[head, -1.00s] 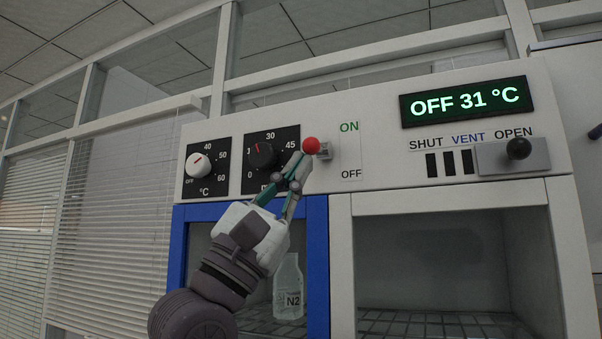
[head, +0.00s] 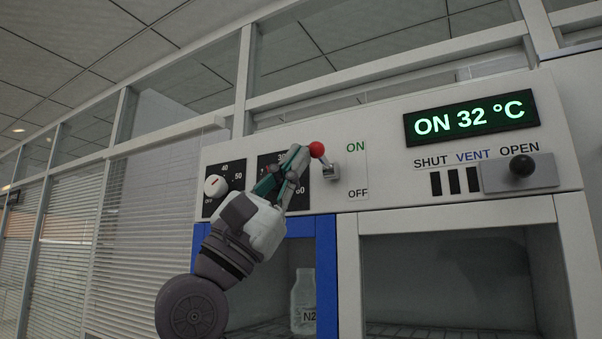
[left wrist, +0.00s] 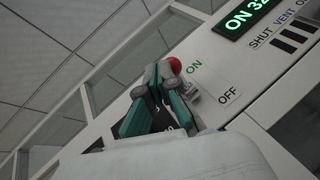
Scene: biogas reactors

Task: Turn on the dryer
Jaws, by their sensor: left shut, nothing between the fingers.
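The dryer (head: 388,200) is a white cabinet with a control panel. Its green display (head: 470,123) reads "ON 32 °C". The red-knobbed switch lever (head: 317,149) points up, near the ON mark, with the OFF mark below; it also shows in the left wrist view (left wrist: 174,65). My left gripper (head: 301,153) is shut and empty, its fingertips just left of the red knob. I cannot tell whether they touch it. It partly hides the timer dial (head: 268,164). In the left wrist view my left gripper (left wrist: 158,72) covers part of the panel. My right gripper is not in view.
A white temperature dial (head: 216,186) is at the panel's left. A vent slider with a black knob (head: 521,165) stands at OPEN on the right. Below are a blue-framed compartment (head: 326,270) with a bottle marked N2 (head: 303,300) and a white-framed compartment (head: 349,270).

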